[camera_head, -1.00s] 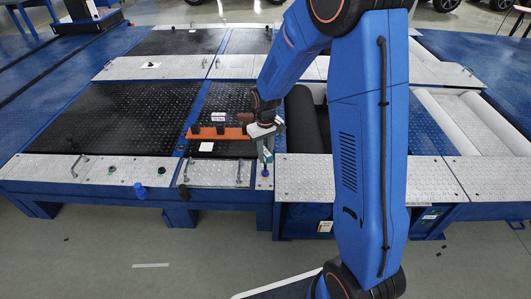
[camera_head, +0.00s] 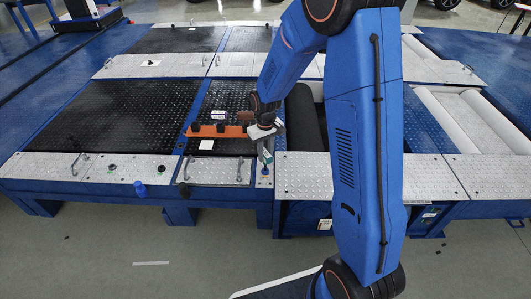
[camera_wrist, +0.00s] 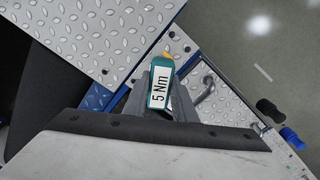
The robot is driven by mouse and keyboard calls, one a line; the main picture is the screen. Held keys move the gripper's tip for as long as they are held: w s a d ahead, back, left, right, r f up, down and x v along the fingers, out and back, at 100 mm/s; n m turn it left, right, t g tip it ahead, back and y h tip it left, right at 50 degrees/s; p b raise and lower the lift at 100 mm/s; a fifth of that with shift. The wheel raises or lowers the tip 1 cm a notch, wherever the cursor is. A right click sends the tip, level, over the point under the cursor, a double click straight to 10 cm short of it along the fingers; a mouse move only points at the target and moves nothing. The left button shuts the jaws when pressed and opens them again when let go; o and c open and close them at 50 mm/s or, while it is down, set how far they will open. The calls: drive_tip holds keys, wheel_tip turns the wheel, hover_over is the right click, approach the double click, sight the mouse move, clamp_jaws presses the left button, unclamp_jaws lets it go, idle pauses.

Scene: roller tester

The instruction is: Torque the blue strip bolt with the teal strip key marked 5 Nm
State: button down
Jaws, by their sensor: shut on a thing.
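My gripper (camera_head: 264,134) is shut on the teal strip key (camera_head: 267,158), which hangs down from it. In the wrist view the teal key (camera_wrist: 161,84) shows its white "5 Nm" label between the grey jaws, with a small orange part at its far end. The blue strip bolt (camera_head: 265,171) is on the narrow metal strip beside the grey tread plate in the head view. The key's lower end is right above or on the bolt; I cannot tell whether they touch. The bolt is hidden in the wrist view.
An orange rack (camera_head: 217,131) with black holders lies on the black deck left of my gripper. Metal handles (camera_head: 239,170) rise from the front plates. A blue knob (camera_head: 140,188) and a black knob (camera_head: 184,190) stick out at the front edge.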

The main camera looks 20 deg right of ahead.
drive_tip(key=shift+f, duration=0.2)
idle(0.4)
drive_tip(key=m, duration=0.4)
drive_tip(key=shift+n, duration=0.3)
drive_tip(key=shift+r, duration=1.6)
idle(0.3)
drive_tip(key=shift+r, duration=1.9)
